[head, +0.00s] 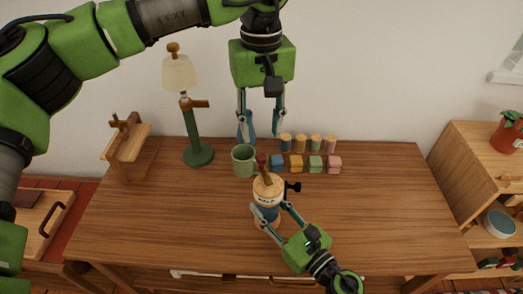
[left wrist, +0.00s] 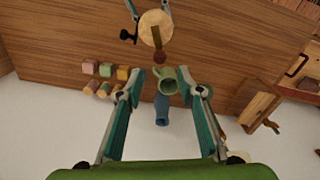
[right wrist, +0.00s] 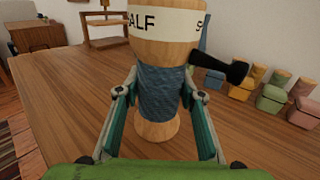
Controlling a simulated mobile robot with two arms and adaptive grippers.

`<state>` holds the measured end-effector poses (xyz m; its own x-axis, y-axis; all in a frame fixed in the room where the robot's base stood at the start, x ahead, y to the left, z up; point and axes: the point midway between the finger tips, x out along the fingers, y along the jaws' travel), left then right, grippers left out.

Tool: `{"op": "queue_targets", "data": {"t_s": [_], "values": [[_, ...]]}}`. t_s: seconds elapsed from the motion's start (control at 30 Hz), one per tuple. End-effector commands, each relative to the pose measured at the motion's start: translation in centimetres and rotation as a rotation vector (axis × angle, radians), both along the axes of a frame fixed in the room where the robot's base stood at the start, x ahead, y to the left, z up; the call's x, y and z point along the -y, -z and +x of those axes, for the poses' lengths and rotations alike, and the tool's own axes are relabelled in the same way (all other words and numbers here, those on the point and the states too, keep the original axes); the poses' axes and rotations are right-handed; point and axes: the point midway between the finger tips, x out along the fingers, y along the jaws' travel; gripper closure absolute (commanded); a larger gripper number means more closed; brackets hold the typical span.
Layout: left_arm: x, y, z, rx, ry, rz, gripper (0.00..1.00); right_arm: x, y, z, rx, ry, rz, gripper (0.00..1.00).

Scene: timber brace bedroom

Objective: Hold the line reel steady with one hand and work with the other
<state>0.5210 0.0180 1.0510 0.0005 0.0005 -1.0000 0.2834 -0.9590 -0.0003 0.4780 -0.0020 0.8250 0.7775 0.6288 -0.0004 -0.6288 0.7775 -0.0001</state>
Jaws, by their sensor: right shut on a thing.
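The line reel (head: 267,212) stands upright near the middle of the table, a wooden spool wound with blue line. It has a pale lettered band, a black side crank (head: 293,187) and a brown, red-knobbed handle (head: 261,164) on top. My right gripper (head: 274,214) is shut on its blue waist; the right wrist view shows a finger on each side of the line (right wrist: 160,92). My left gripper (head: 262,122) points down behind the reel, above the table's back edge. The left wrist view shows its fingers (left wrist: 160,115) wide apart with nothing held.
A green mug (head: 243,161) stands just behind the reel, with a blue vessel (left wrist: 162,110) beyond it. Several coloured cubes (head: 315,164) and small spools (head: 316,143) stand right of it. A green lamp (head: 198,155) and wooden stand (head: 127,143) are left. The table's front left is clear.

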Motion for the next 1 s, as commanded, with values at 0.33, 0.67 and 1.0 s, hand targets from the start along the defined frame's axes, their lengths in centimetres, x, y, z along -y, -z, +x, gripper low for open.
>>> {"op": "queue_targets", "data": {"t_s": [0.33,0.67,1.0], "values": [[0.0,6.3,0.0,-0.001,-0.001,0.001,0.66,0.0,0.0,0.0,0.0,0.0,0.0,0.93],[0.0,7.6,0.0,-0.001,-0.002,0.0,0.66,0.0,0.0,0.0,0.0,0.0,0.0,0.93],[0.0,7.6,0.0,0.0,-0.002,0.0,1.0,0.0,0.0,0.0,0.0,0.0,0.0,0.93]]}}
